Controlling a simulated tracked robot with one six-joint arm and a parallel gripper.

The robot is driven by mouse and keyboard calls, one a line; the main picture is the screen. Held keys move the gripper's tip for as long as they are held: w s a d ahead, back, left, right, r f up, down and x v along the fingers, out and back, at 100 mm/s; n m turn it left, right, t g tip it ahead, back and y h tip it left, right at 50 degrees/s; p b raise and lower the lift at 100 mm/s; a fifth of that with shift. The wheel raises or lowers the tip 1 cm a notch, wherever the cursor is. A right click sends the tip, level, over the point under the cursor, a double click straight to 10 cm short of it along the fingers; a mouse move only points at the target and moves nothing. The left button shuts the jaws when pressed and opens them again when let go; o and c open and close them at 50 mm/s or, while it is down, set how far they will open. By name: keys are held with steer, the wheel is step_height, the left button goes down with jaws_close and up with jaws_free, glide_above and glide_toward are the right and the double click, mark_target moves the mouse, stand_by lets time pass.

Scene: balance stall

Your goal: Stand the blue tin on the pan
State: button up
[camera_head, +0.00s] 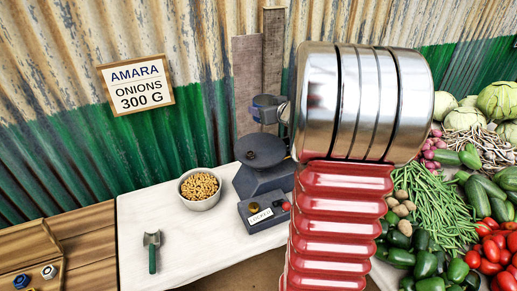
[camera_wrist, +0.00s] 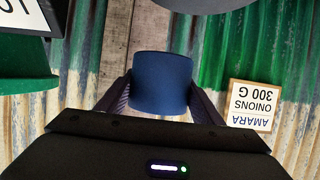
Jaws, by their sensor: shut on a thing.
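The blue tin (camera_head: 266,109) is held in the air just above the dark round pan (camera_head: 262,152) of the balance, with a gap between them. In the wrist view the tin (camera_wrist: 160,80) sits between the two dark fingers of my gripper (camera_wrist: 160,97), which is shut on it. The tin looks upright in the head view. My red and silver arm hides most of the gripper and the right part of the balance there. The pan looks empty. A dark disc edge at the top of the wrist view may be the pan.
The balance base carries a "LOCKED" label (camera_head: 260,215) and a red knob. Left of it on the white table are a bowl of small brown pieces (camera_head: 200,187) and a green-handled scoop (camera_head: 152,250). Vegetables (camera_head: 440,215) fill the right. A sign (camera_head: 137,85) hangs behind.

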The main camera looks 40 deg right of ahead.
steer(key=shift+f, duration=3.15)
steer(key=shift+f, duration=0.1)
steer(key=shift+f, duration=1.8)
steer(key=shift+f, duration=0.1)
steer(key=o, duration=1.1)
steer(key=shift+s+a+r, duration=0.1)
steer(key=shift+s+r, duration=0.25)
steer(key=shift+s, duration=0.05)
steer(key=v, duration=1.1)
